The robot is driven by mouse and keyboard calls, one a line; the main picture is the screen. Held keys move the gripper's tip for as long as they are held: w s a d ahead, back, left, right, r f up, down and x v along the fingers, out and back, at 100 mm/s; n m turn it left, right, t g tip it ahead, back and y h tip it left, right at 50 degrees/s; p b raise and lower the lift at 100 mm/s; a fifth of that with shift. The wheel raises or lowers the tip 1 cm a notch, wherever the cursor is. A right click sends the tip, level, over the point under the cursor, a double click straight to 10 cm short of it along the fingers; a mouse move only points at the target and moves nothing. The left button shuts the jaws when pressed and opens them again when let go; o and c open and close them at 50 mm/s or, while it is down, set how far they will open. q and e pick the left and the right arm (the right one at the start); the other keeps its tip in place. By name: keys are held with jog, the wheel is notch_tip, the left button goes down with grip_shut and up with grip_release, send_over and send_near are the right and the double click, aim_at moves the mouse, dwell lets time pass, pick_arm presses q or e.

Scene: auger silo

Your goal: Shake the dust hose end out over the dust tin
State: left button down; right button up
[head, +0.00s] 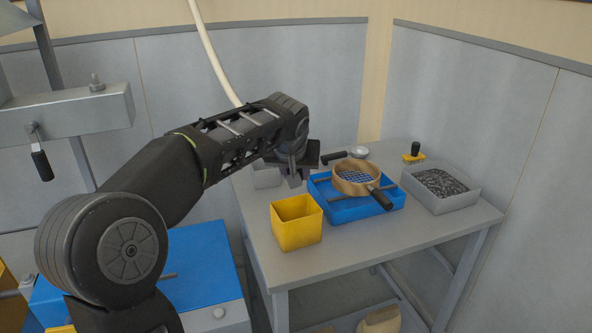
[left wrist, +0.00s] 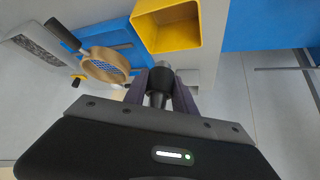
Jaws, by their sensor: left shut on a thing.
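A yellow square open tin (head: 297,232), which I take as the dust tin, stands near the front left of the table; it also shows at the top of the left wrist view (left wrist: 168,43). A cream hose (head: 213,50) hangs from above and passes behind my left arm. My left gripper (head: 297,178) is above the table, above and behind the tin in the picture. In the left wrist view its fingers are shut on a dark cylindrical piece with a grey tip (left wrist: 160,80), apparently the hose end. Its link to the hose is hidden. My right gripper is not in view.
A blue tray (head: 342,213) with a wooden-rimmed sieve (head: 355,180) sits right of the tin. A grey bin (head: 455,203) of dark granules and a yellow brush (head: 414,156) are further right. A grey table (head: 385,236) holds them, with bare surface along its front.

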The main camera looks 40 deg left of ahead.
pick_arm(q)
jog(key=shift+f+b, duration=0.7)
jog(key=shift+f, duration=0.55)
jog(key=shift+a+r, duration=0.1)
jog(key=shift+a, duration=0.6)
jog(key=shift+d+f+b, duration=0.2)
jog(key=shift+d+b, duration=0.2)
jog(key=shift+d, duration=0.7)
jog(key=shift+r, duration=0.2)
jog(key=shift+a, duration=0.35)
